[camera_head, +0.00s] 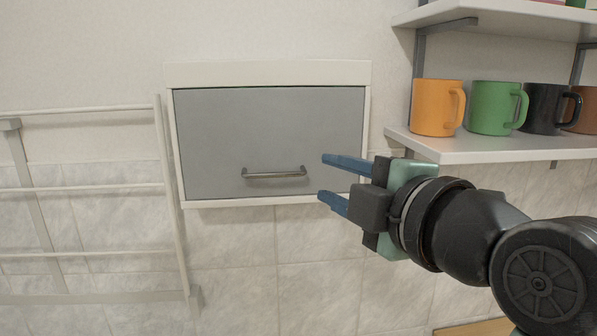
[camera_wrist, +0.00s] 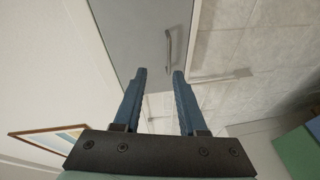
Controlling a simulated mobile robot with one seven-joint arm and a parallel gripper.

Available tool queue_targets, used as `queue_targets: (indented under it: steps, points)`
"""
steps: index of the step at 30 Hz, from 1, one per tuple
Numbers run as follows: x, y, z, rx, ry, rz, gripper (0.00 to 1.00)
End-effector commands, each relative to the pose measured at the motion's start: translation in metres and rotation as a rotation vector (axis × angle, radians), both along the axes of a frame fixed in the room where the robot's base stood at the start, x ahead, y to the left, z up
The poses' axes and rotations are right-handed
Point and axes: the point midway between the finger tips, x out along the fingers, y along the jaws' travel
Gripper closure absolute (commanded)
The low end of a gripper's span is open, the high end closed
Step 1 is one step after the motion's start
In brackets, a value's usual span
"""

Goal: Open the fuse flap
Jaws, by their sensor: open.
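The fuse flap (camera_head: 270,135) is a flat grey panel in a white wall box (camera_head: 265,74), and it is closed. A metal bar handle (camera_head: 274,174) runs across its lower middle. In the wrist view the flap (camera_wrist: 132,25) and its handle (camera_wrist: 168,50) show beyond the fingertips. My gripper (camera_head: 322,178) has two blue fingers, open and empty. In the head view it is to the right of the handle, in front of the lower right part of the box, apart from the handle. The fingers show in the wrist view (camera_wrist: 160,72) with a clear gap between them.
A white rack (camera_head: 90,190) hangs on the wall to the left of the box. A white shelf (camera_head: 480,148) on the right holds an orange mug (camera_head: 435,107), a green mug (camera_head: 492,107), a black mug (camera_head: 542,108) and a brown one. Tiled wall lies below the box.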

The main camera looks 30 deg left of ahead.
Motion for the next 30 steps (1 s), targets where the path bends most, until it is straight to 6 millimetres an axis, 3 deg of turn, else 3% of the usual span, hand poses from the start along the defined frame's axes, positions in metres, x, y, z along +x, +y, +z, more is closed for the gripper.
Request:
queue_targets:
  steps: [8,24,30]
  points:
    - [-0.004,0.012,-0.01,-0.106,-0.046,0.104,0.59]
    - [0.044,0.098,-0.027,-0.105,-0.045,0.103,0.59]
    - [0.054,0.113,-0.031,-0.105,-0.047,0.101,0.59]
